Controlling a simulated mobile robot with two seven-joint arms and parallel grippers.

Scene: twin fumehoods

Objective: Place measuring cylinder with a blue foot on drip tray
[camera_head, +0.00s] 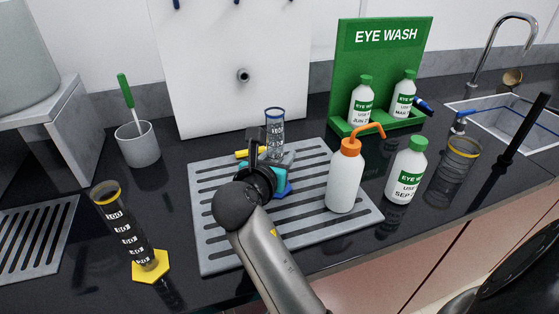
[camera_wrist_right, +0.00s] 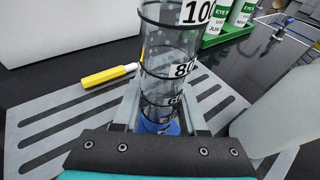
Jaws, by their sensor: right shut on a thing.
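The measuring cylinder with a blue foot (camera_head: 275,125) is clear, with a blue rim, and upright over the back middle of the grey drip tray (camera_head: 222,248). Its blue foot shows partly beside my gripper. My right gripper (camera_head: 262,155) is shut on the cylinder. In the right wrist view the cylinder (camera_wrist_right: 168,65) stands between the two fingers (camera_wrist_right: 160,112), with the blue foot below. The slatted tray (camera_wrist_right: 45,120) lies around it there. I cannot tell for sure whether the foot touches the tray. My left gripper is not in view.
A white wash bottle (camera_head: 345,180) with an orange spout stands on the tray's right part. A yellow-handled object (camera_head: 248,153) lies at its back. A yellow-footed cylinder (camera_head: 126,232) stands left of the tray. An eye wash bottle (camera_head: 407,172) stands to the right.

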